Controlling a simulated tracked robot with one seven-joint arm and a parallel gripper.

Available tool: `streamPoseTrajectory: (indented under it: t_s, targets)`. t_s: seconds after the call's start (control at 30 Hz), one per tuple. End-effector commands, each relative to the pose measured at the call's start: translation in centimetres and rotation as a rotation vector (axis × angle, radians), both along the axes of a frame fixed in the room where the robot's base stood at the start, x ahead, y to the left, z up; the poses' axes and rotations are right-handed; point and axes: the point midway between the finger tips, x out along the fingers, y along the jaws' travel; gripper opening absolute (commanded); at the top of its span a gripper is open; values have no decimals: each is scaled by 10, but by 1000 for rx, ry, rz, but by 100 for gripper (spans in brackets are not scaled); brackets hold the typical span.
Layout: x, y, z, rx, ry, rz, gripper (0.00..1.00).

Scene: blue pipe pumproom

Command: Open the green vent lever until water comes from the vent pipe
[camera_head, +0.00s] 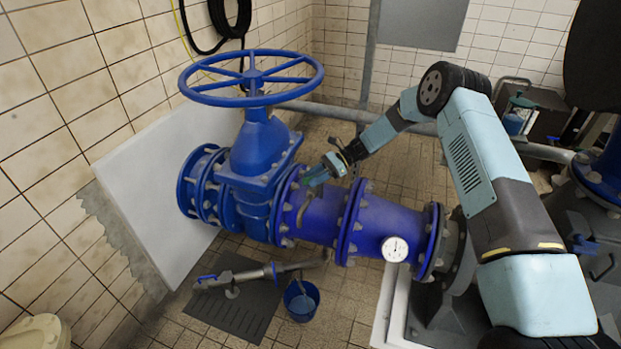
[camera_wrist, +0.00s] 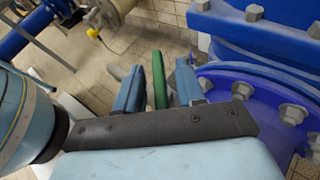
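The green vent lever (camera_head: 316,178) sits on top of the blue pipe, beside the flange below the big handwheel. In the wrist view the green lever (camera_wrist: 158,80) stands between the two blue fingers of my gripper (camera_wrist: 158,88). Narrow gaps show on both sides of it, so the fingers are around the lever and not clamped on it. In the head view my gripper (camera_head: 330,168) reaches the lever from the right. A brass-coloured vent pipe (camera_head: 304,204) curves down below the lever. No water shows coming from it.
A blue handwheel (camera_head: 252,78) stands over the valve, close to the left of my gripper. A round gauge (camera_head: 395,249) sits on the pipe. A blue bucket (camera_head: 301,301) and a drain pipe (camera_head: 240,277) are on the floor below. Flange bolts (camera_wrist: 292,114) are close right of the fingers.

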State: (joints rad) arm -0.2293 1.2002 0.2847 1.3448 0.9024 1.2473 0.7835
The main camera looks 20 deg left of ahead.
Motion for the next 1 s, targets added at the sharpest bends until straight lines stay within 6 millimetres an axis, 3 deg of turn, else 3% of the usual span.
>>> streamPoseTrajectory:
  t_s: [0.4, 0.8, 1.0]
  targets:
    - [-4, 4, -2, 0, 0, 0, 37]
    - [-3, 4, -2, 1, -1, -1, 0]
    - [-3, 12, -2, 1, -1, -1, 0]
